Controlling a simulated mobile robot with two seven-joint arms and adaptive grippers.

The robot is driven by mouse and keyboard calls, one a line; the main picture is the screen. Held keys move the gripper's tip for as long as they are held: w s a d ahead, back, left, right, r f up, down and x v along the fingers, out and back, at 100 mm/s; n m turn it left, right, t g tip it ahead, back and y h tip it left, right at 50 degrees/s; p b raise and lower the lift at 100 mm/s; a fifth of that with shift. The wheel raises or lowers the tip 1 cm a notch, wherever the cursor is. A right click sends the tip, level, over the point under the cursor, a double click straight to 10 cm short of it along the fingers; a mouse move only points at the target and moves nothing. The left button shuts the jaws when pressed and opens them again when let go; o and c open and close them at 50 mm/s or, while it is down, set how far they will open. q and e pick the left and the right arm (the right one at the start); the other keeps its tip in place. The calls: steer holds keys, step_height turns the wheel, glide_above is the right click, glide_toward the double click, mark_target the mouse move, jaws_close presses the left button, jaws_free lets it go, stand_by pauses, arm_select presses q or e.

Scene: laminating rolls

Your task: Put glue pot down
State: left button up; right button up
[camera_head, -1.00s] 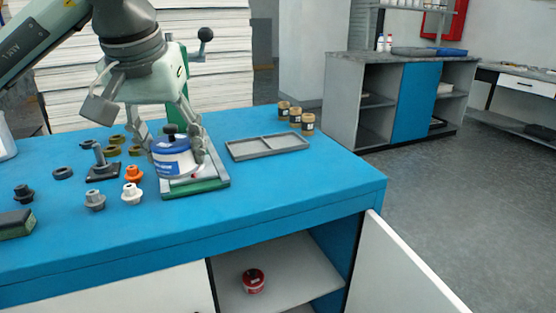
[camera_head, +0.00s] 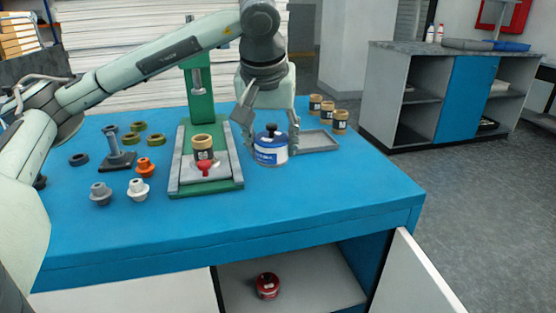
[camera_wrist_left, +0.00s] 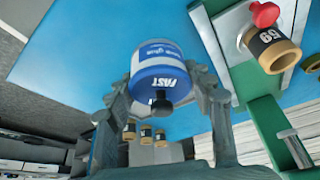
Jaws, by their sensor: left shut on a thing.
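The glue pot (camera_head: 270,152) is a white and blue pot with a dark knob on top. It is upright at the blue tabletop, right of the green press and beside the grey tray. My left gripper (camera_head: 270,140) comes down from above and is shut on it, one finger on each side. In the left wrist view the pot (camera_wrist_left: 160,72) sits between the fingers, its label reading "FAST". I cannot tell whether its base touches the table (camera_head: 330,190). My right gripper is not in view.
The green press (camera_head: 205,185) holds a roll marked 69 (camera_head: 203,150) with a red piece in front. The grey tray (camera_head: 318,142) is close on the pot's right. Several rolls (camera_head: 328,112) stand behind it. A red pot (camera_head: 267,285) is on the shelf below. The front right tabletop is clear.

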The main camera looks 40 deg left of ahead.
mark_target(278, 179)
arm_select(q)
steer(key=shift+w+d+f, duration=0.15)
steer(key=shift+w+f, duration=0.25)
steer(key=shift+w, duration=0.35)
step_height(278, 179, down, 4)
steer(key=shift+r, duration=0.1)
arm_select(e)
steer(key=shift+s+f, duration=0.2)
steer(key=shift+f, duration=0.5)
arm_select(q)
steer(key=shift+f, duration=0.2)
steer(key=o, duration=1.6)
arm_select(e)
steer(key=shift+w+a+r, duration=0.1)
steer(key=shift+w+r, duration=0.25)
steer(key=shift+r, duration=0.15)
